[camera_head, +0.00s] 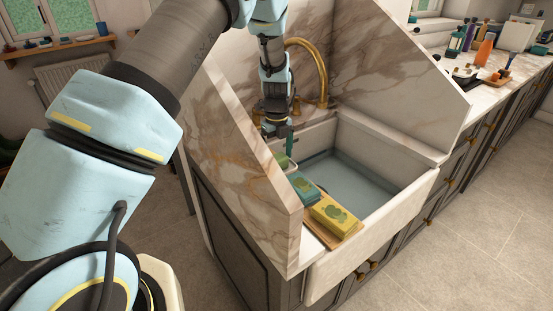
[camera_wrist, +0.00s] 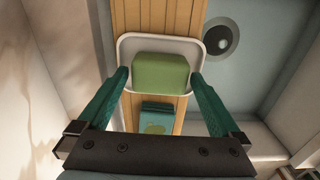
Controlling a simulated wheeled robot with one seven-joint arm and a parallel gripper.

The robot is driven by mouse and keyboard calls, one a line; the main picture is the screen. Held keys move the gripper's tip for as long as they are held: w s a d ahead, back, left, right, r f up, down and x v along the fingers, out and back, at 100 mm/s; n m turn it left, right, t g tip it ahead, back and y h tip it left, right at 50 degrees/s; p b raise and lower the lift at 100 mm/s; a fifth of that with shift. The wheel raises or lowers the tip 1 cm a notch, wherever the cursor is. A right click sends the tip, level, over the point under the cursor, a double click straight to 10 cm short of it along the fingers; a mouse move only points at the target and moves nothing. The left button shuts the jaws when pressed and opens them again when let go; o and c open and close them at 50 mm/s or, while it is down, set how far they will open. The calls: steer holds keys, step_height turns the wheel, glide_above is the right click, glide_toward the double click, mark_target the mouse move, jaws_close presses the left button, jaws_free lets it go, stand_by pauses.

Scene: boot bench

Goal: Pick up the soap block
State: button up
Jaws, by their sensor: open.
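The soap block is a green rounded block (camera_wrist: 160,73) in a white dish (camera_wrist: 126,50), at the upper middle of the wrist view. In the head view the soap block (camera_head: 281,160) is small and partly hidden beneath my gripper, near the sink's left side. My gripper (camera_wrist: 160,78) is open, with its green fingers on the left and right of the soap block. The fingertips look close to the block's sides, but I cannot tell whether they touch it. In the head view my gripper (camera_head: 287,142) points down over the dish.
The dish sits on a wooden board (camera_wrist: 150,18) along the sink (camera_head: 400,205). A teal box (camera_head: 303,188) and a yellow box (camera_head: 334,215) lie nearer the front. A marble panel (camera_head: 245,155) stands close on the left, and a brass tap (camera_head: 320,65) behind.

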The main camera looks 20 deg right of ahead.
steer(key=shift+f, duration=0.75)
steer(key=shift+c, duration=0.2)
steer(key=c, duration=1.1)
steer(key=shift+c, duration=0.5)
steer(key=shift+r, duration=0.15)
